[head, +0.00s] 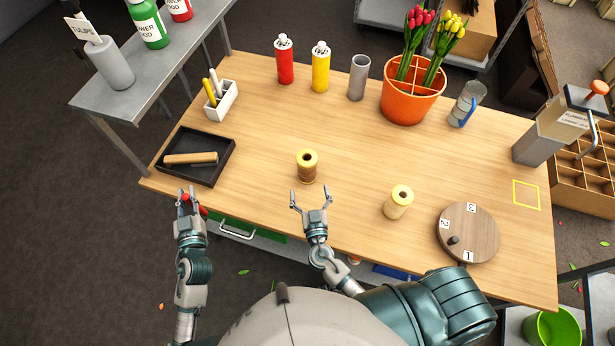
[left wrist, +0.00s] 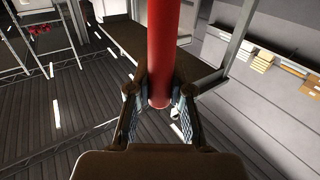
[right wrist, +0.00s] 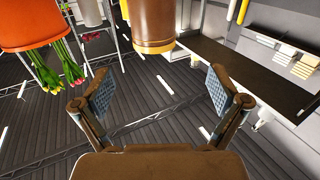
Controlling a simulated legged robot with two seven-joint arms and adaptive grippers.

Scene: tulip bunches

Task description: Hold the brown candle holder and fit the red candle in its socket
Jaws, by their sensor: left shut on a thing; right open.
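The brown candle holder (head: 306,168) stands upright on the table, a spool-like piece with a dark socket in its top. It also shows in the right wrist view (right wrist: 153,24), ahead of the open fingers. My right gripper (head: 312,199) is open and empty, just in front of the holder and apart from it; its fingers also show in the right wrist view (right wrist: 156,95). My left gripper (head: 187,196) is shut on the red candle (left wrist: 162,50), off the table's front left edge. In the head view the candle (head: 186,197) is mostly hidden by the fingers.
A paler holder (head: 398,203) stands to the right, near a numbered round turntable (head: 468,232). A black tray (head: 194,177) with a tan candle-like stick (head: 190,158) lies at the left. An orange pot (head: 411,104) of tulips stands behind.

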